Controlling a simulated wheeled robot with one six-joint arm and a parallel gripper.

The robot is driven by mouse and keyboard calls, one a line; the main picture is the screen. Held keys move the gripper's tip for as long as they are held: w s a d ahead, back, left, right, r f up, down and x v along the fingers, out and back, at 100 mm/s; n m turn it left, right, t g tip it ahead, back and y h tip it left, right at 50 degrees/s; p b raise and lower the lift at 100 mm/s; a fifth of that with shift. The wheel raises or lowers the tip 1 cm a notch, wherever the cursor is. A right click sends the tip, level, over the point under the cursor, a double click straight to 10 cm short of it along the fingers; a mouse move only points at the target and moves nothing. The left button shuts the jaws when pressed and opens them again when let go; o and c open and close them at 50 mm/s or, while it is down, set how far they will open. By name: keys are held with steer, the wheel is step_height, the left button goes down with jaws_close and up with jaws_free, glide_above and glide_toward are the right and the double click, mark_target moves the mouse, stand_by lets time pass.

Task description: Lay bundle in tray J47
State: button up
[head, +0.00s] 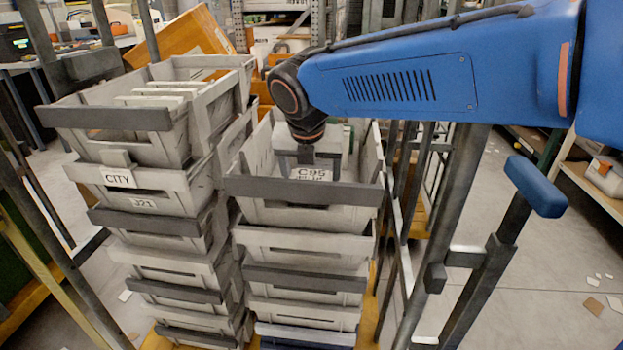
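My gripper (308,162) points down inside the top grey tray (300,190) of the right-hand stack. Its two dark fingers stand apart. A pale bundle (312,175) lies low between and below them, with a label that reads C95 above a second line I cannot make out. The tray's front wall hides the lower part of the bundle, so I cannot tell whether the fingers touch or grip it. No label reading J47 is legible in this view.
A left-hand stack of grey trays (122,118) stands close beside, labelled CITY (118,178) and J21 (145,203), with pale bundles (160,95) in its top tray. Dark uprights (455,200) stand right of the trays. An orange box (185,38) leans behind.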

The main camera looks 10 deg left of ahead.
steer(key=shift+f, duration=0.25)
steer(key=o, duration=1.1)
steer(key=shift+f, duration=0.1)
steer(key=v, duration=1.2)
